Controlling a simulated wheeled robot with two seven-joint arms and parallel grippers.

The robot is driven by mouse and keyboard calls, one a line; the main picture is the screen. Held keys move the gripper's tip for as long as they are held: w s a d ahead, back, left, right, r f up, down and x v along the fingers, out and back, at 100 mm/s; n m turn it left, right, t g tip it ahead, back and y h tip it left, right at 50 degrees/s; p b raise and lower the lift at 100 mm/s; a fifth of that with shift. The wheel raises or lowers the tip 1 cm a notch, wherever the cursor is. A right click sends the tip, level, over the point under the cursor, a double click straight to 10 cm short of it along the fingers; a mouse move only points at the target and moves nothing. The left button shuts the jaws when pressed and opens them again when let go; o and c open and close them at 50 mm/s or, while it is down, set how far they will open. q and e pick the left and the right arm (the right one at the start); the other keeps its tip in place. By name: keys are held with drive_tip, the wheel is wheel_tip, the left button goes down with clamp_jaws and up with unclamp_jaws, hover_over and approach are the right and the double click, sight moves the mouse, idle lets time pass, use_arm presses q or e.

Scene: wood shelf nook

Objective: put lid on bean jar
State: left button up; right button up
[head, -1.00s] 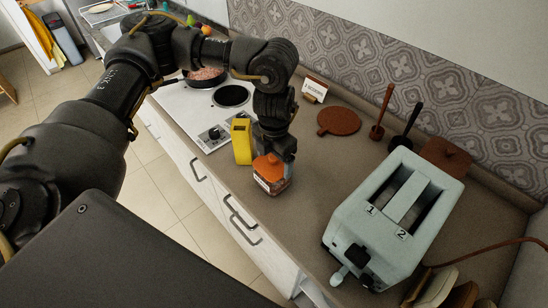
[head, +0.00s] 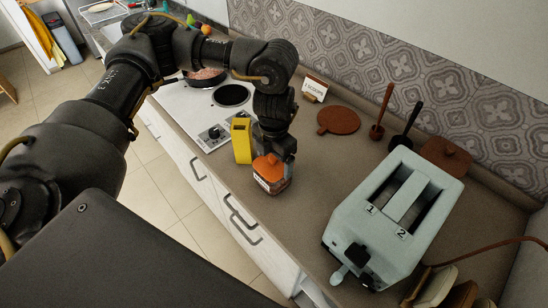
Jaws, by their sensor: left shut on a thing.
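The bean jar (head: 272,184) stands on the brown counter near its front edge, with a pale label on its side. An orange-brown lid (head: 268,167) sits at the top of the jar. My left gripper (head: 272,156) points down over the jar and is shut on the lid. The fingers partly hide the lid, so I cannot tell whether it is fully seated on the rim. My right gripper is not in view.
A yellow box (head: 241,140) stands close to the left of the jar. A pale blue toaster (head: 395,215) is to the right. A round brown board (head: 338,121), ladles and a small sign (head: 314,89) are behind. The counter between jar and toaster is clear.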

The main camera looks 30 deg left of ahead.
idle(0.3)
use_arm(q)
drive_tip(key=o, duration=0.8)
drive_tip(key=shift+r, duration=0.15)
drive_tip(key=shift+r+p, duration=3.1)
drive_tip(key=shift+r, duration=0.3)
clamp_jaws()
drive_tip(key=shift+f, duration=0.25)
